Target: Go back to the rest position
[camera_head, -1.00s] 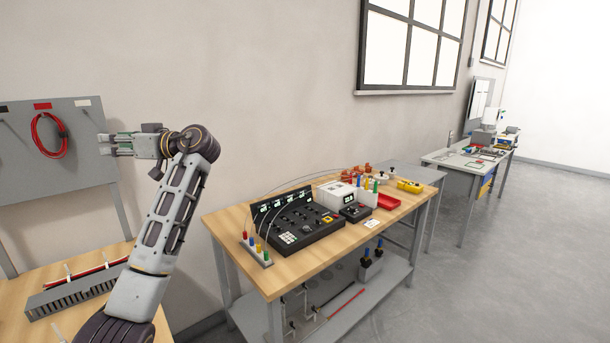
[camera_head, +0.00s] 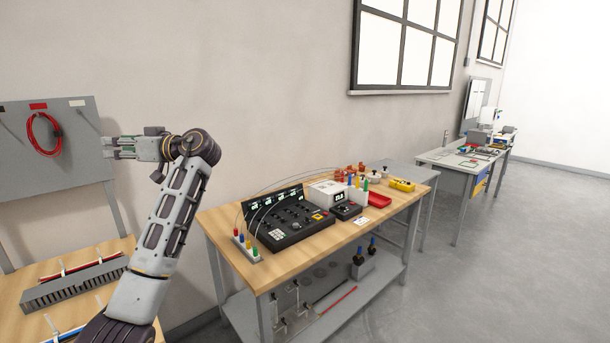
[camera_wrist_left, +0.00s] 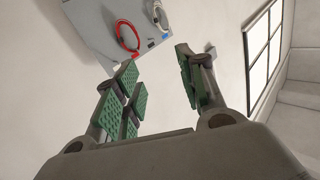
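My left arm rises from the bottom left of the head view, with its wrist bent toward the left. My left gripper (camera_head: 122,147) points left, in front of the wall and beside the grey panel. In the left wrist view its green-padded fingers (camera_wrist_left: 160,92) stand well apart with nothing between them. My right gripper is in neither view.
A grey panel (camera_head: 80,150) with a red cable coil (camera_head: 44,134) stands behind a wooden bench (camera_head: 20,285) holding a grey slotted duct (camera_head: 75,284). A second wooden table (camera_head: 285,254) carries a black control console (camera_head: 290,217). Grey floor (camera_head: 480,285) is clear at right.

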